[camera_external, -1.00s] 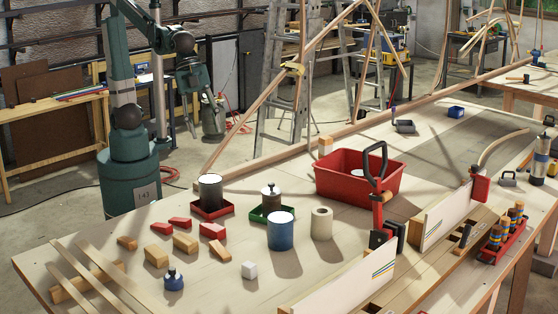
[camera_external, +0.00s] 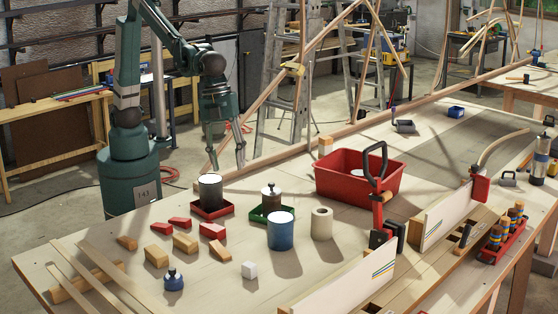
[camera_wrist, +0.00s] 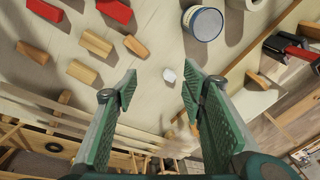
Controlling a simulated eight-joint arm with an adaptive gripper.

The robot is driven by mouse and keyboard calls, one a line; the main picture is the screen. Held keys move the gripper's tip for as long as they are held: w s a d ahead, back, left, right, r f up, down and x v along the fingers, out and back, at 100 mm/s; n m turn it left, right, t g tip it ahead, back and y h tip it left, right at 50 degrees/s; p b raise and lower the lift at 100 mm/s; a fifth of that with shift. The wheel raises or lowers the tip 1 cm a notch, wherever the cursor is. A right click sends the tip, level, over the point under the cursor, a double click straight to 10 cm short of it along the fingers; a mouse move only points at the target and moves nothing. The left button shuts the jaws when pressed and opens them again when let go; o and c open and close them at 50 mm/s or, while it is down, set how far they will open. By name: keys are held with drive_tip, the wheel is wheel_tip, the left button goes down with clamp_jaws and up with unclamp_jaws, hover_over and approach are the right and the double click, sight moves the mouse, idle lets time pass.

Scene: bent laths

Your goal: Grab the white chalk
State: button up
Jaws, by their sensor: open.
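The white chalk (camera_external: 249,269) is a small white block standing on the wooden table near its front, to the right of the orange-tan blocks. It also shows in the wrist view (camera_wrist: 169,75), just beyond and between the fingertips in the picture. My gripper (camera_external: 225,163) hangs above the back edge of the table, fingers pointing down. It is well apart from the chalk, toward the back. In the wrist view my gripper (camera_wrist: 160,90) is open with nothing between its fingers.
A blue tin with a white top (camera_external: 281,232) and a beige roll (camera_external: 322,224) stand behind the chalk. Tan blocks (camera_external: 185,244) lie left of it, with a dark blue bottle (camera_external: 173,281). A red bin (camera_external: 334,184) is further back. The table around the chalk is clear.

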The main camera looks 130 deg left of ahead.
drive_tip(key=w+d+f+m+g, duration=0.1)
drive_tip(key=w+d+f+m, duration=0.25)
drive_tip(key=w+f, duration=0.6)
drive_tip(key=m+g, duration=0.2)
hover_over(249, 264)
wheel_tip(249, 264, down, 10)
drive_tip(key=shift+s+a+r+p, duration=0.1)
drive_tip(key=shift+r+p, duration=0.05)
drive_tip(key=shift+p, duration=0.2)
drive_tip(key=shift+w+f+m, duration=0.2)
drive_tip(key=shift+f+m, duration=0.05)
drive_tip(key=shift+f, duration=0.25)
drive_tip(key=shift+f, duration=1.3)
drive_tip(key=shift+s+f, duration=0.1)
drive_tip(key=shift+f, duration=2.5)
